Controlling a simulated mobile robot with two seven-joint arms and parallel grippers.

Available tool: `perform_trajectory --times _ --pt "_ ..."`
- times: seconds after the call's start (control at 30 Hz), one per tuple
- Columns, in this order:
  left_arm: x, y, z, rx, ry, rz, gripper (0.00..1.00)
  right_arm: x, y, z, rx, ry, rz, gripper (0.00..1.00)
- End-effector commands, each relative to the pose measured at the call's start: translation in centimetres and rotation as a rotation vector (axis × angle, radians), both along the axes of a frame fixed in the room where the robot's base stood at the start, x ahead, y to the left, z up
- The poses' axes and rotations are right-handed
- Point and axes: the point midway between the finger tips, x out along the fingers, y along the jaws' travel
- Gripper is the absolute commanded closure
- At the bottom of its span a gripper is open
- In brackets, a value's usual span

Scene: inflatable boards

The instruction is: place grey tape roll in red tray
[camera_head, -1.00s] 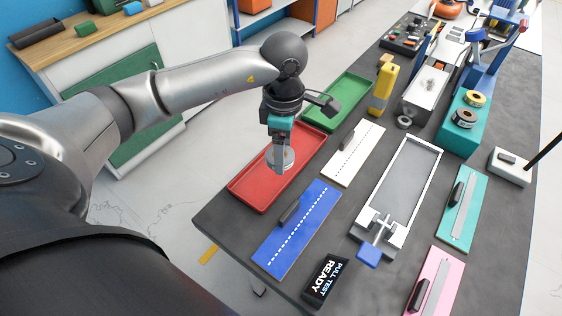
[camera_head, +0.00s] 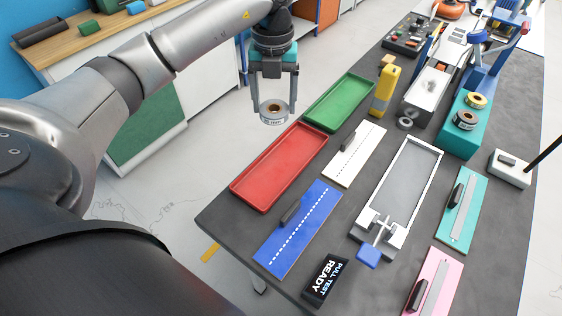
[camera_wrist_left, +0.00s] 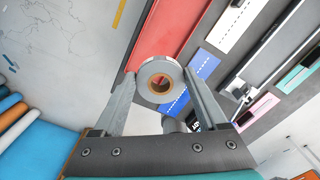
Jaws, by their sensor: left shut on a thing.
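The grey tape roll (camera_head: 273,113) is held between the two fingers of my left gripper (camera_head: 272,108). It hangs in the air beyond the far left edge of the red tray, apart from it. The red tray (camera_head: 240,190) lies empty on the dark table. In the left wrist view the tape roll (camera_wrist_left: 160,82) sits between the left gripper's fingertips (camera_wrist_left: 160,88), with its brown core showing, and the red tray (camera_wrist_left: 172,28) is behind it. My right gripper is not in view.
A green tray (camera_head: 340,100) lies just beyond the red one. A blue board (camera_head: 300,230) and a white board (camera_head: 355,155) lie to the right of the red tray. A yellow device (camera_head: 384,90) stands near the green tray. More tape rolls (camera_head: 466,119) sit on a teal block.

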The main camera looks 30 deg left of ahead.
Motion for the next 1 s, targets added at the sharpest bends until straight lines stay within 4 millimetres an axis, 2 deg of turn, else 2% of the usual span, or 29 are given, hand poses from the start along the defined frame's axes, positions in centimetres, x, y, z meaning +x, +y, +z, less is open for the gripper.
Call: perform_trajectory --times 0.5,0.63,0.87,1.0 --pt "-0.1 0.0 -12.9 -0.001 0.005 0.005 0.81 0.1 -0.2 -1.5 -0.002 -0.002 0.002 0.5" --pt "-0.1 0.0 -14.8 0.0 0.004 0.003 0.81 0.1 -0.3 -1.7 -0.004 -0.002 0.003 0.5" --pt "-0.1 0.0 -16.4 0.0 0.004 0.003 0.81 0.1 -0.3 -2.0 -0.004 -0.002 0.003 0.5" --pt "-0.1 0.0 -18.6 -0.001 0.005 0.004 0.81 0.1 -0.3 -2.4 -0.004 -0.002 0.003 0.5"
